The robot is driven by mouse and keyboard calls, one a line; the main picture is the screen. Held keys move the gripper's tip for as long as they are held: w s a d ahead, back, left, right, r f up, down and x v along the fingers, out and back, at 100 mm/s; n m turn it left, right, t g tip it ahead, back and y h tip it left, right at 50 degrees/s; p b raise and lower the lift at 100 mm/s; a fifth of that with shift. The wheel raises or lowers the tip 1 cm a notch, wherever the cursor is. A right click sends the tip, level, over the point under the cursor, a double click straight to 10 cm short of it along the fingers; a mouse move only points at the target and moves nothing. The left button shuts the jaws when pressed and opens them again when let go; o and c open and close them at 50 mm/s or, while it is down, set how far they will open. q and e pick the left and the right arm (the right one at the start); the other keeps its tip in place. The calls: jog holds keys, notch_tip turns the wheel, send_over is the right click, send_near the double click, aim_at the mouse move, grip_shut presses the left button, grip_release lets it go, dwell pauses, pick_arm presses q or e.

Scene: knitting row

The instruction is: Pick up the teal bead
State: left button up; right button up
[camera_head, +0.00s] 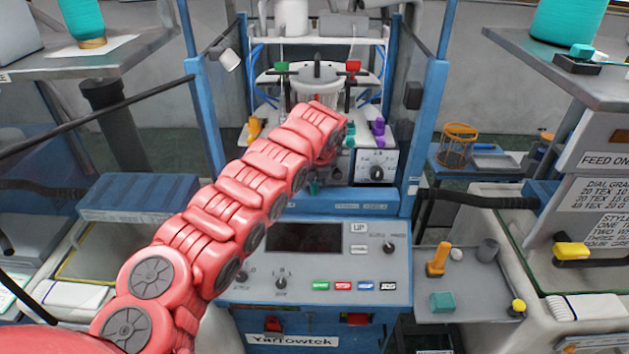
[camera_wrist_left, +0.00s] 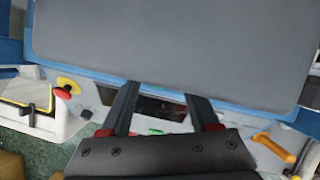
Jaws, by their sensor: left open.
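A small teal block-shaped piece (camera_head: 442,302) lies on the grey side tray (camera_head: 480,272) at the lower right of the head view. Another small teal piece (camera_head: 581,50) sits on the upper right shelf. I cannot tell for sure which is the bead. My red left arm reaches up to the middle of the machine, far left of the tray; its fingers are not clear in the head view. In the left wrist view my left gripper (camera_wrist_left: 163,92) is open and empty, by a blue-edged grey panel (camera_wrist_left: 170,45). No teal piece shows there. My right gripper is out of view.
An orange peg (camera_head: 437,260), a grey cylinder (camera_head: 488,250) and a yellow piece (camera_head: 517,307) share the tray. The control panel (camera_head: 365,275) stands left of it. Blue machine posts (camera_head: 427,130) flank the arm. Teal yarn cones (camera_head: 570,18) stand on side shelves.

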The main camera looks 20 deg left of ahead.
pick_arm(q)
jog(key=shift+x, duration=0.8)
jog(key=shift+s, duration=0.1)
grip_shut()
